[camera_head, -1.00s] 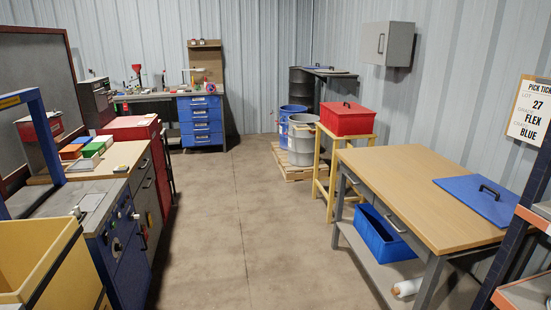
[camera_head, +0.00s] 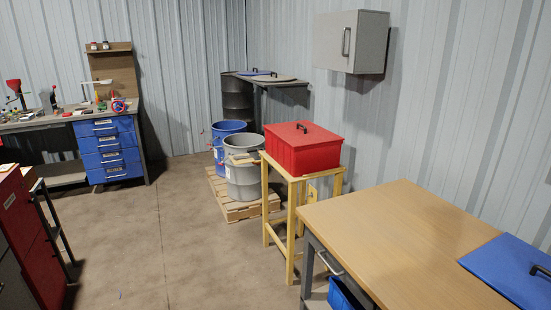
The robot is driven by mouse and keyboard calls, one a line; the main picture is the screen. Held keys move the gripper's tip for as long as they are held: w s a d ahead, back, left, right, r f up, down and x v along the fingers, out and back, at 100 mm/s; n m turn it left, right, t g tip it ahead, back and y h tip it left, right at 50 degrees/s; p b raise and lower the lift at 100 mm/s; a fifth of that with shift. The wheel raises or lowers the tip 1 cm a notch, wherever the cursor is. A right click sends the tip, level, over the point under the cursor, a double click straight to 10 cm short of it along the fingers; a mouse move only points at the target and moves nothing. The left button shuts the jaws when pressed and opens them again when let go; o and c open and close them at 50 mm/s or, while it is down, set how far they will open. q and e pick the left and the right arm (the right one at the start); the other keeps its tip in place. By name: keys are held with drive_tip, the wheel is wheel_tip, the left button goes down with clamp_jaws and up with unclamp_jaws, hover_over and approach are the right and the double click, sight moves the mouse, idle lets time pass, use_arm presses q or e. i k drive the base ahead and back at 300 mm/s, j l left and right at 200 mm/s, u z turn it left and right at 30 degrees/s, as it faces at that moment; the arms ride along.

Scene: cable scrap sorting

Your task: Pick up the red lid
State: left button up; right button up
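A red lid (camera_head: 302,133) with a black handle sits on top of a red box (camera_head: 304,158). The box stands on a yellow wooden stand (camera_head: 293,223) right of the picture's middle, beyond the wooden-topped workbench. Neither of my grippers shows in the head view.
A wooden-topped workbench (camera_head: 390,230) fills the lower right, with a blue lid (camera_head: 515,268) on it. A blue drum (camera_head: 224,137) and a grey drum (camera_head: 243,178) stand on a pallet (camera_head: 228,206) behind the stand. A red cabinet (camera_head: 25,235) is at left. The floor between is clear.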

sight(300, 133)
drive_tip(key=i+z, duration=0.3)
drive_tip(key=i, duration=0.8)
drive_tip(key=i+j+z, duration=0.15)
drive_tip(key=i+j, duration=0.3)
drive_tip(key=i+j+z, duration=0.1)
drive_tip(key=i+j, duration=0.35)
drive_tip(key=i+j+z, duration=0.15)
drive_tip(key=i+j, duration=0.25)
drive_tip(key=j, duration=0.25)
